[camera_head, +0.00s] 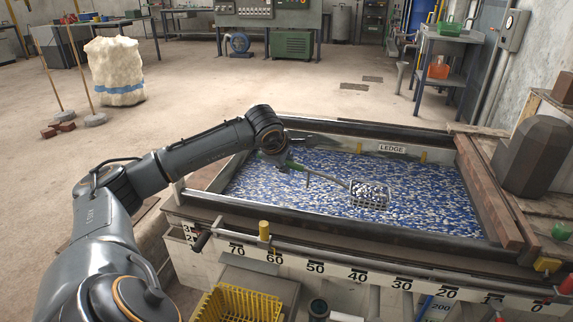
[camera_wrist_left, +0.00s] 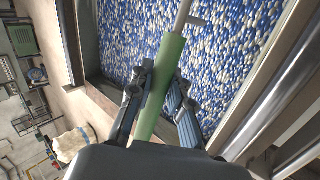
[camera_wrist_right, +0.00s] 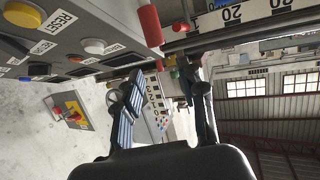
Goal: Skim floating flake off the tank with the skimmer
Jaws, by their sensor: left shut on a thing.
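The tank (camera_head: 200,196) is full of floating blue and white flake (camera_head: 415,185), which also fills the upper left wrist view (camera_wrist_left: 225,40). The skimmer's wire basket (camera_head: 369,196) lies at the flake surface right of centre and holds some pale flake. Its rod runs left to a green handle (camera_wrist_left: 163,95). My left gripper (camera_head: 280,160) is over the tank's left part, shut on that handle; the left wrist view shows a finger on each side of it. My right gripper (camera_wrist_right: 162,88) is open and empty in the right wrist view, near a control panel.
A LEDGE label (camera_head: 392,149) marks the tank's far side. A numbered scale (camera_head: 315,267) runs along the front wall. A yellow crate (camera_head: 240,304) stands before the tank. A dark grey housing (camera_head: 535,155) stands at the right. Panel buttons, including RESET (camera_wrist_right: 23,13), are near my right gripper.

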